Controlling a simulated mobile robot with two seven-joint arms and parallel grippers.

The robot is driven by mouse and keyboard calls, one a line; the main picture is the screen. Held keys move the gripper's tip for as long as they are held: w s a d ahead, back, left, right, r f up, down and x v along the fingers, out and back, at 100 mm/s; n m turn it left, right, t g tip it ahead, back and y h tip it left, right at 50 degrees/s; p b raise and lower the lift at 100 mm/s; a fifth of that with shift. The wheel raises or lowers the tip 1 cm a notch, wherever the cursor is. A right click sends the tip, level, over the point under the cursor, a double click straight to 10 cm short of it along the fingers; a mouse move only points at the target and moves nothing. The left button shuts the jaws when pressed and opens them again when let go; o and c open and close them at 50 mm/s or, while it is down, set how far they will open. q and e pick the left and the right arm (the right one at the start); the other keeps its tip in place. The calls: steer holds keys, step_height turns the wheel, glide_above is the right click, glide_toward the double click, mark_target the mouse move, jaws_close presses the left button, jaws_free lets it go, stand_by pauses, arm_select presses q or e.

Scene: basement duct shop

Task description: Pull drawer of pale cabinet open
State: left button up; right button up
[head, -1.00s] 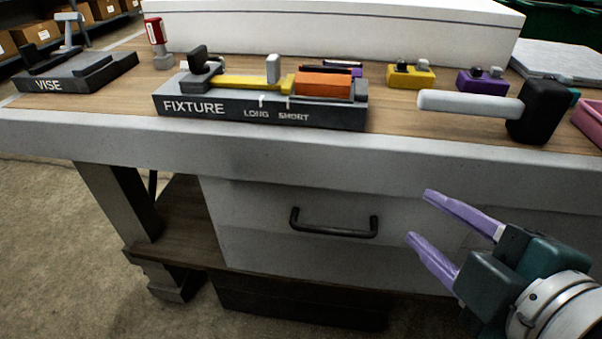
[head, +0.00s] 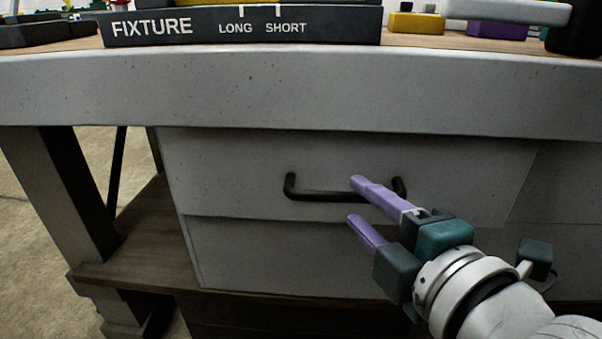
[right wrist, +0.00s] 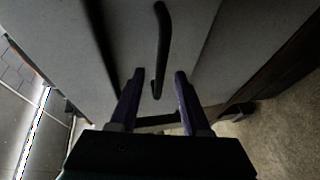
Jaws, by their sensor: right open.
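The pale cabinet (head: 260,255) sits under the workbench, its top drawer (head: 235,165) shut. The drawer has a dark bar handle (head: 315,195), which also shows in the right wrist view (right wrist: 163,40). My right gripper (head: 355,203) is open, with purple fingers. In the head view it overlaps the right part of the handle, one finger crossing in front of the bar and the other below it. In the right wrist view the handle lies beyond the fingertips (right wrist: 159,73), roughly in line with the gap between them. No contact can be made out. My left gripper is not in view.
The bench's thick front edge (head: 280,90) overhangs the drawer. On the bench stand the fixture block (head: 330,27), yellow and purple pieces, and a mallet-like tool (head: 510,12). A wooden lower shelf (head: 130,245) and a bench leg (head: 60,190) are at the left.

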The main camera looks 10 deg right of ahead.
mark_target(352, 199)
steer(key=shift+b+x, duration=0.65)
steer(key=shift+x, duration=1.3)
jaws_close()
